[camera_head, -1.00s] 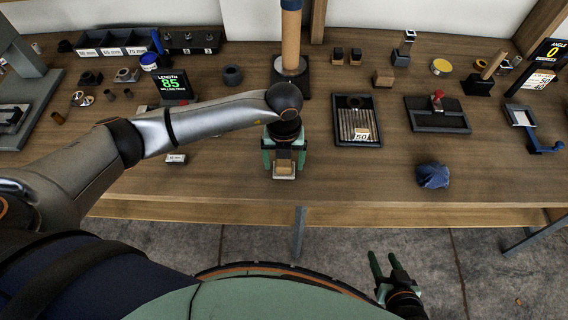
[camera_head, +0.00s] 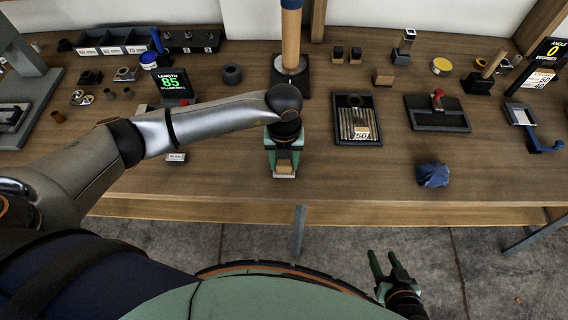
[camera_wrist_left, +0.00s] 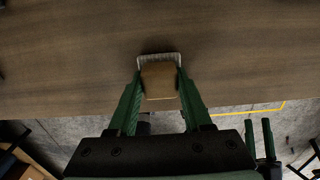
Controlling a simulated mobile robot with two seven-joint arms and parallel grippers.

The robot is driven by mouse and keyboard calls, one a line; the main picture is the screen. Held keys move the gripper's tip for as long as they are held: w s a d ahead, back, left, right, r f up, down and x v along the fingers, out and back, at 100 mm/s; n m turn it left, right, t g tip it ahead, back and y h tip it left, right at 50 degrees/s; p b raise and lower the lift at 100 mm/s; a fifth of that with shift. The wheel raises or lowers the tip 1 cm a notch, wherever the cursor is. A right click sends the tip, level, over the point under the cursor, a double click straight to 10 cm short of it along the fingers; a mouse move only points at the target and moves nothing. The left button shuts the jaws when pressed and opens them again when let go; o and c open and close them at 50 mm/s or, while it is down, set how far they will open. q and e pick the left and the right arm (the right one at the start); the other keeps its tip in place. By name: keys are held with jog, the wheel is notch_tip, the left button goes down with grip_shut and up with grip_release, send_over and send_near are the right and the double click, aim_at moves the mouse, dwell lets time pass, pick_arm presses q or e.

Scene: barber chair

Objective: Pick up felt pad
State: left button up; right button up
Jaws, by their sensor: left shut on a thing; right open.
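The felt pad (camera_head: 285,170) is a small tan block with a pale grey edge, near the front edge of the workbench. In the left wrist view the felt pad (camera_wrist_left: 158,82) sits between the two green fingers. My left gripper (camera_head: 285,163) points down and is shut on the pad's sides; its fingertips also show in the left wrist view (camera_wrist_left: 160,75). I cannot tell whether the pad is touching the bench. My right gripper (camera_head: 383,260) is open and empty, low in front of the bench, away from the pad.
The wooden workbench (camera_head: 230,190) is clear around the pad. A blue cloth (camera_head: 432,175) lies to the right. A dark tray with rods (camera_head: 357,120) and a post on a black base (camera_head: 290,75) stand behind. A small labelled block (camera_head: 176,157) lies left, under my arm.

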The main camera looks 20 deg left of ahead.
pick_arm(q)
grip_shut()
jog(key=shift+r, duration=0.15)
jog(key=shift+r, duration=0.25)
notch_tip(320, 180, up, 2)
jog(key=shift+r+b, duration=0.25)
jog(key=shift+b, duration=0.2)
jog(key=s+d+r+b, duration=0.1)
jog(key=s+d+r, duration=0.7)
jog(key=s, duration=0.3)
jog(key=shift+s+r, duration=0.25)
jog(key=shift+r, duration=0.65)
